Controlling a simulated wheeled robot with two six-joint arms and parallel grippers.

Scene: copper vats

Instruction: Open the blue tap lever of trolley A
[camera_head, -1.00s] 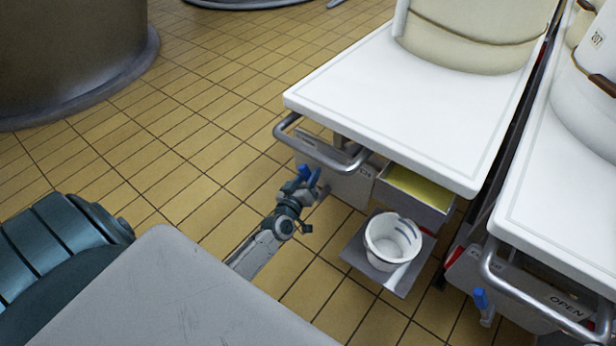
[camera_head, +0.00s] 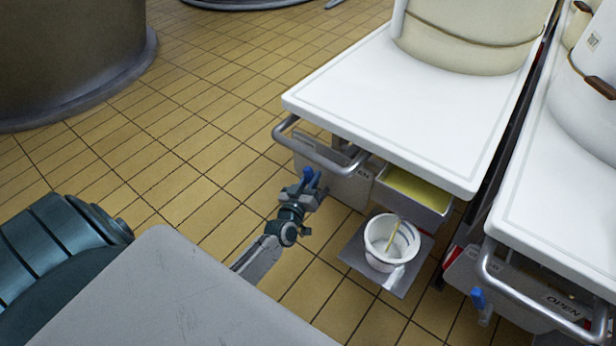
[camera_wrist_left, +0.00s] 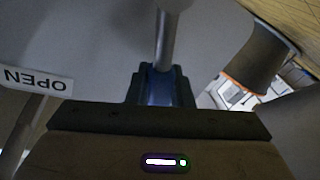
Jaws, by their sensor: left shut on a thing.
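My left gripper (camera_head: 304,188) is at the front of the nearer trolley, below its metal handle. It is shut on the blue tap lever (camera_head: 309,174). In the left wrist view the blue lever (camera_wrist_left: 158,88) sits between the two dark fingers, with a metal stem above it. An OPEN label (camera_wrist_left: 38,80) shows upside down in the wrist view. My right gripper is out of view.
The trolley's white top (camera_head: 400,100) and tubular handle (camera_head: 318,150) overhang the gripper. A second trolley (camera_head: 560,190) with its own blue lever (camera_head: 478,298) stands to the right. Tiled floor (camera_head: 190,130) is clear to the left.

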